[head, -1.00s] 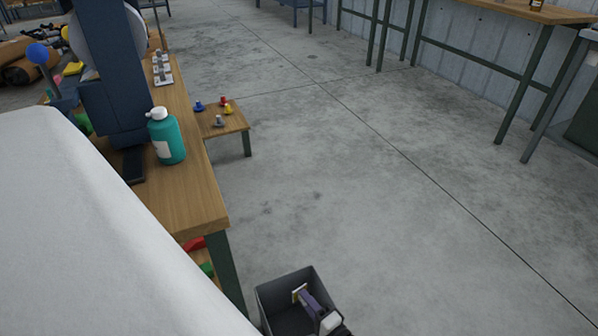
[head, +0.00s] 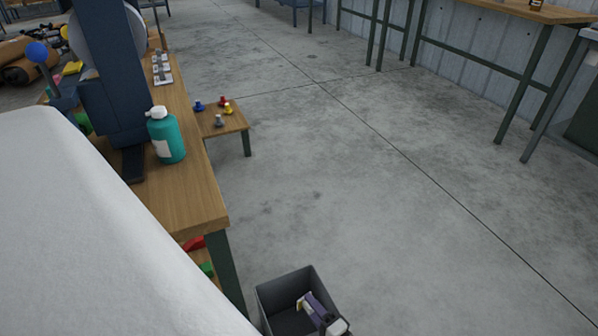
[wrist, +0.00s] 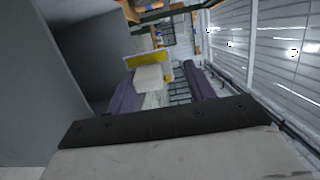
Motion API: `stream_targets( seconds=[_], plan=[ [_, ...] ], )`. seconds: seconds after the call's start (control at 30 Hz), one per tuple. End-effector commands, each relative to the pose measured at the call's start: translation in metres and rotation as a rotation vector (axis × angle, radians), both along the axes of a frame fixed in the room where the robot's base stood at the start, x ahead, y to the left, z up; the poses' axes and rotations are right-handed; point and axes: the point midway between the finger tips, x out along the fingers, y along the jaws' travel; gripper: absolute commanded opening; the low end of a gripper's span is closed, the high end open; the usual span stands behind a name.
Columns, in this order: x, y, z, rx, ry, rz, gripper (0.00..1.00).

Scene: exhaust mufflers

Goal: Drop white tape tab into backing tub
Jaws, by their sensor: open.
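The backing tub (head: 272,298) is a dark grey open box on the floor at the bottom of the head view. Its grey wall fills the left of the wrist view (wrist: 75,55). My gripper (head: 309,301), with purple fingers, reaches into the tub's mouth. In the wrist view its fingers (wrist: 165,82) stand apart, so it is open. A small pale piece with a yellow edge (wrist: 147,60), seemingly the tape tab, shows by the fingertips, with a white block just nearer. I cannot tell whether it still touches a finger. The tub's floor is partly hidden.
A wooden bench (head: 190,200) with a teal bottle (head: 167,138) stands left of the tub. A low table (head: 222,122) with small coloured pieces is behind it. A white rounded surface (head: 90,240) fills the lower left. The concrete floor to the right is clear.

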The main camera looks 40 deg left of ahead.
Motion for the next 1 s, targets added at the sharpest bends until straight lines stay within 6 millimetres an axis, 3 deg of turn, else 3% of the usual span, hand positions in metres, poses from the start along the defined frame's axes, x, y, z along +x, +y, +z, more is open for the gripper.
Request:
stream_targets(
  seconds=[0.3, 0.5, 0.7, 1.0],
  plan=[
    [-0.011, -0.074, 0.001, -0.003, 0.001, -0.003, 0.53],
    [-0.017, -0.104, 0.001, -0.001, 0.0, -0.002, 0.53],
    [-0.02, -0.115, 0.001, 0.001, 0.001, -0.001, 0.53],
    [-0.02, -0.115, 0.0, 0.001, 0.001, 0.0, 0.53]
  ],
)
